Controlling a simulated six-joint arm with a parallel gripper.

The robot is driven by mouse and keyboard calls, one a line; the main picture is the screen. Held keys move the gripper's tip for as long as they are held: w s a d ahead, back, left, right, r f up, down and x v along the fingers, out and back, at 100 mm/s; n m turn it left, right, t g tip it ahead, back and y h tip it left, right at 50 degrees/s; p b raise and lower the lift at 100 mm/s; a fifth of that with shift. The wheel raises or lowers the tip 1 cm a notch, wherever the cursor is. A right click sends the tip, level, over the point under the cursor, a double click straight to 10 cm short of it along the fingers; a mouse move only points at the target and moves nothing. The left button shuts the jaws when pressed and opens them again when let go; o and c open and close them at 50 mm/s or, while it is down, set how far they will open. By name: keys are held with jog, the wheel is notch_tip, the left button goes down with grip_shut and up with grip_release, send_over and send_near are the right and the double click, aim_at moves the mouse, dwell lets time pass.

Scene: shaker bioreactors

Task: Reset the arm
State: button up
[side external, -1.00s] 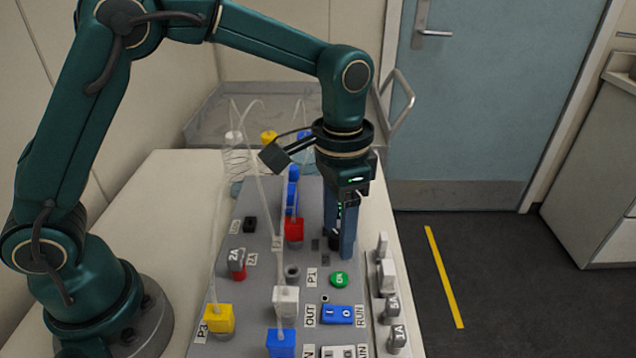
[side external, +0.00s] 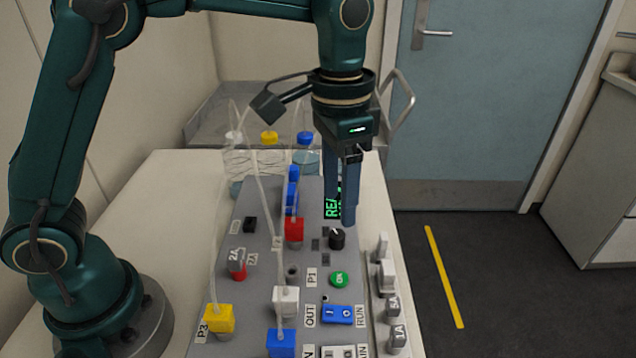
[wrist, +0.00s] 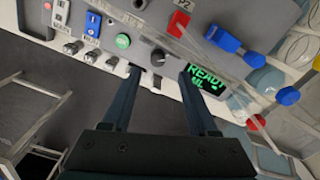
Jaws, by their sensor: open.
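My gripper (side external: 341,218) is open and empty, pointing down above the far right part of the grey control panel (side external: 262,262). Its fingers are apart from a black knob (side external: 337,239), which stands just below them. In the wrist view my gripper (wrist: 162,92) has its two fingers spread, with the black knob (wrist: 157,56) beyond and between them. A display with green text reading "READY" (wrist: 205,78) is lit beside the knob; my fingers partly cover it in the side view.
The panel carries a green button (side external: 339,280), a blue rocker switch (side external: 338,314), and red (side external: 294,230), yellow (side external: 219,318) and white (side external: 286,300) blocks with tubes. Bottles (side external: 305,155) stand behind. Grey-white connectors (side external: 387,275) line the right edge. Air above the panel's front is clear.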

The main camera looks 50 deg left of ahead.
jog(key=s+a+r+n+t, duration=0.2)
jog(key=s+a+r+t, duration=0.1)
jog(key=s+a+r, duration=0.4)
jog(key=s+a+f+n+t, duration=0.2)
jog(key=s+f, duration=0.3)
jog(key=s, duration=0.1)
jog(key=shift+s+n, duration=0.4)
